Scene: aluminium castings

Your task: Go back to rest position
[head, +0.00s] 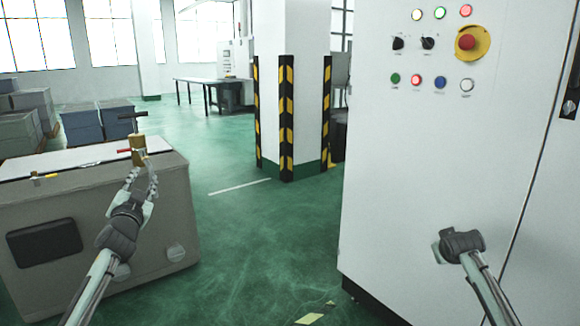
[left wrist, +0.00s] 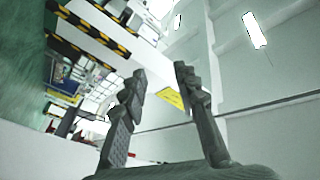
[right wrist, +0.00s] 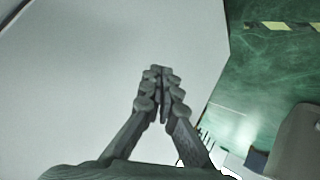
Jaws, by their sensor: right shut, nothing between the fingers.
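My left gripper (head: 143,172) points up and away in the head view, in front of the grey bench cabinet on the left. The left wrist view shows its fingers (left wrist: 160,74) apart with nothing between them. My right gripper is mostly hidden behind its own wrist in the head view, in front of the white control cabinet (head: 430,160). In the right wrist view its fingers (right wrist: 163,72) are together and empty.
The grey bench (head: 100,225) carries a brass-coloured fixture (head: 138,145) with a black T-handle, lined up behind my left fingers. A pillar (head: 287,120) with striped guards stands mid-view. Green floor (head: 245,250) is clear between bench and cabinet.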

